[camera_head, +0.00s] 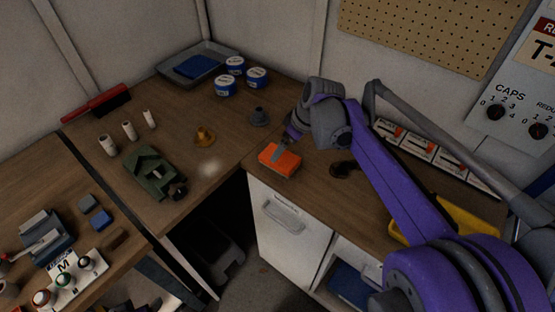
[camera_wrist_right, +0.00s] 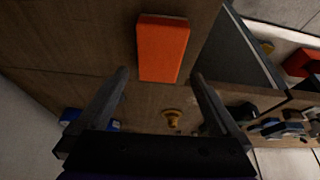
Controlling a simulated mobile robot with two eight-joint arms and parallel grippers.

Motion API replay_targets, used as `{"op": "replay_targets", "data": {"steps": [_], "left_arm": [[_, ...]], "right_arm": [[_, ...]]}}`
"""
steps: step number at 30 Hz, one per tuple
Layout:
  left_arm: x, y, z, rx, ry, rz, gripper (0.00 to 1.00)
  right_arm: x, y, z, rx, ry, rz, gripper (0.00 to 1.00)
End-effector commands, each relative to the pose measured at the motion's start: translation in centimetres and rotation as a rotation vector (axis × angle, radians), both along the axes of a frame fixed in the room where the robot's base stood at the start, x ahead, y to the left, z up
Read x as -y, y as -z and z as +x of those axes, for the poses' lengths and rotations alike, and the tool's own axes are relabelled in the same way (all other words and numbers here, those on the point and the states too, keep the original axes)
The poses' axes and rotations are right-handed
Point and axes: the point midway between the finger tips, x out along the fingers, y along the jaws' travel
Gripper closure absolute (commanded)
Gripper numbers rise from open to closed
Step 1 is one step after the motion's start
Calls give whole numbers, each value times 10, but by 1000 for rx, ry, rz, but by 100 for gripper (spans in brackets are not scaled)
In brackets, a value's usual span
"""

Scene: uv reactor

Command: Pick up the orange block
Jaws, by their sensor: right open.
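The orange block (camera_head: 274,166) lies on the wooden counter near its front edge, in the middle of the head view. In the right wrist view the orange block (camera_wrist_right: 162,42) sits at the top centre, mostly beyond the two fingertips. There the right gripper (camera_wrist_right: 159,74) is open, one finger on each side of the block's near end, with nothing held. I cannot tell its exact height above the counter. My left gripper is not in view.
An orange-brown knob-shaped piece (camera_head: 205,137) and a grey one (camera_head: 259,117) stand behind the block. A dark round piece (camera_head: 344,168) lies to the right.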

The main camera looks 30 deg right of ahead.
Motion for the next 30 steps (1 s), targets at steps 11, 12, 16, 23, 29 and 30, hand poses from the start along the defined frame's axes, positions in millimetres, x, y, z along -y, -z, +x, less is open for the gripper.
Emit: {"op": "replay_targets", "data": {"steps": [11,12,16,23,29,30], "left_arm": [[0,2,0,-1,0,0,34],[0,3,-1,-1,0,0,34],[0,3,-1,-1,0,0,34],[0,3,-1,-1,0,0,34],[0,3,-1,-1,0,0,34],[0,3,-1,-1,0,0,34]], "right_arm": [[-3,45,8,0,-1,0,0],[-4,49,10,0,-1,0,0],[-5,55,12,0,0,0,0],[-5,55,12,0,0,-1,5],[-5,55,12,0,0,-1,41],[-5,55,12,0,0,-1,49]]}}
